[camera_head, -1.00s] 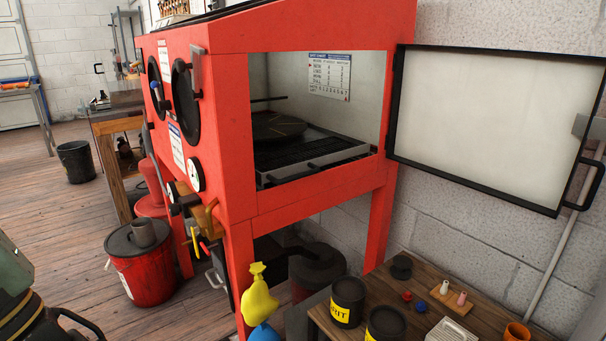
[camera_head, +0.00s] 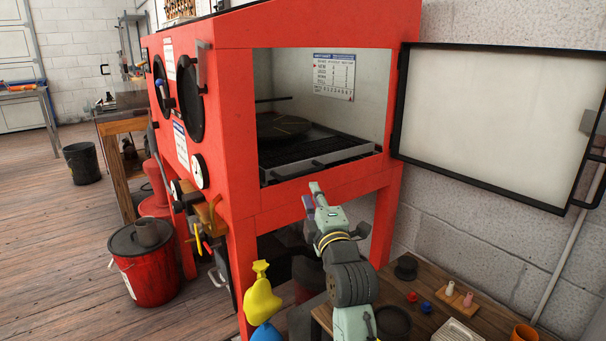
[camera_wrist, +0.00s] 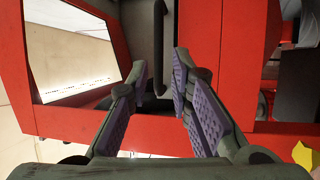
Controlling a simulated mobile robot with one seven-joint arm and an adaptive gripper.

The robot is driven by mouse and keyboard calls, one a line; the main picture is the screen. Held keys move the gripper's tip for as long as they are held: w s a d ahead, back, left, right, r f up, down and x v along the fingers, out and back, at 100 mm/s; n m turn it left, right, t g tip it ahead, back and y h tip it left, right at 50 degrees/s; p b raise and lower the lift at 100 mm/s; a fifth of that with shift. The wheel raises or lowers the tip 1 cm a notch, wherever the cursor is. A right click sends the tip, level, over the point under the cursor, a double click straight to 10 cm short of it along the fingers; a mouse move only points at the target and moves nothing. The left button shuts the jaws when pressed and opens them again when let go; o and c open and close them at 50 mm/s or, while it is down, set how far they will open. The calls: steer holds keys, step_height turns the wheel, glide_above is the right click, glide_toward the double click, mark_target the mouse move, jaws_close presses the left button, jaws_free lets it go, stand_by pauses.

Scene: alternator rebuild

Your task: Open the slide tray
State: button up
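The slide tray (camera_head: 348,157) is a grey-rimmed tray with a dark grate, inside the red blast cabinet's open side. It sits within the opening, its front edge near the sill. A dark bar handle (camera_head: 318,163) is on its front edge. My gripper (camera_head: 312,192) is in front of the cabinet, just below the tray's front. In the wrist view, my gripper (camera_wrist: 160,68) is open, its purple-padded fingers apart and nothing held. The dark handle (camera_wrist: 160,45) shows beyond and between the fingertips; I see no contact.
The red cabinet (camera_head: 226,120) frames the opening. Its door (camera_head: 490,120) is swung wide open to the right. A disc-shaped turntable (camera_head: 283,126) stands on the grate. A wooden bench (camera_head: 395,292) with small jars and parts is below right. A yellow bag (camera_head: 262,300) hangs below left.

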mark_target(305, 174)
steer(key=p+x, duration=0.2)
steer(key=x, duration=0.7)
steer(key=shift+w+a+r, duration=0.15)
steer(key=shift+w, duration=0.2)
steer(key=shift+c, duration=0.5)
jaws_close()
